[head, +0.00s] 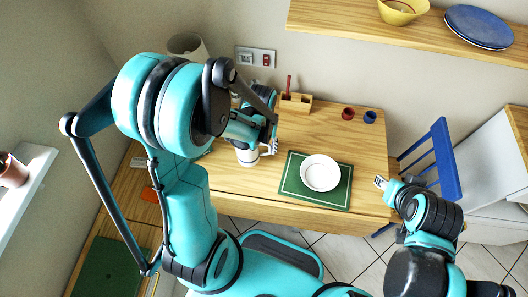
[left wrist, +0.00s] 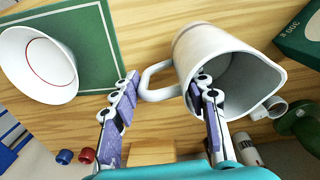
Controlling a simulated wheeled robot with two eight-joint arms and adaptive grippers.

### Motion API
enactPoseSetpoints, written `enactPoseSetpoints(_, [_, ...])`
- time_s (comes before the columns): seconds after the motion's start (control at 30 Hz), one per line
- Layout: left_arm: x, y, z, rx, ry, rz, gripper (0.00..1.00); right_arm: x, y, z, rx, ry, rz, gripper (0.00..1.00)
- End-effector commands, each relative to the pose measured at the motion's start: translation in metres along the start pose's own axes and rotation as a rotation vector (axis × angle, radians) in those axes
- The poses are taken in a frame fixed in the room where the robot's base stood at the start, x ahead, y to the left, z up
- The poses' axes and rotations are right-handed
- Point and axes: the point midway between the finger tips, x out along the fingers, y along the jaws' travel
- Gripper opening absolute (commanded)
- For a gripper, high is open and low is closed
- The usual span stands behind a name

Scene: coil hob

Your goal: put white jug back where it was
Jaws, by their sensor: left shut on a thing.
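The white jug (head: 247,157) is at the left part of the wooden table, partly hidden by my left gripper (head: 268,142). In the left wrist view the jug (left wrist: 205,42) shows its open mouth, spout and handle. My left gripper (left wrist: 165,103) is shut on the jug, with one finger at its mouth and the other outside, beyond the handle. I cannot tell whether the jug touches the table. My right gripper (head: 381,183) is off the table's right edge, away from the jug; its jaws are too small to read.
A white bowl (head: 320,172) sits on a green mat (head: 335,200) right of the jug. A wooden holder (head: 296,102), a red cup (head: 347,114) and a blue cup (head: 370,117) stand at the back. A dark green box (left wrist: 300,38) lies close to the jug. A blue chair (head: 442,165) stands right.

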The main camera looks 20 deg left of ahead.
Motion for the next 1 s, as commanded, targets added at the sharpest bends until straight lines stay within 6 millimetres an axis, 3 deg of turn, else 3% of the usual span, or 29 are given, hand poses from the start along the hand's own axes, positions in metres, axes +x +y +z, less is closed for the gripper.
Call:
enactPoseSetpoints(0.2, [0.034,-0.001,0.0,0.0,0.0,0.0,0.0,0.014,0.0,0.01,0.0,0.0,0.0,0.4])
enactPoseSetpoints(0.6, [0.038,-0.001,0.0,0.0,0.0,0.0,0.0,0.016,0.0,0.012,0.0,0.0,0.0,0.4])
enactPoseSetpoints(0.63, [0.037,-0.001,0.0,0.0,0.0,0.0,0.5,0.016,0.0,0.011,0.0,0.0,0.0,0.4])
enactPoseSetpoints(0.7, [0.037,-0.001,0.0,0.0,0.0,0.0,0.66,0.015,0.0,0.011,0.0,0.0,0.0,0.4])
enactPoseSetpoints(1.0, [0.036,-0.001,0.0,0.0,0.0,0.0,0.66,0.014,0.0,0.01,0.0,0.0,0.0,0.4])
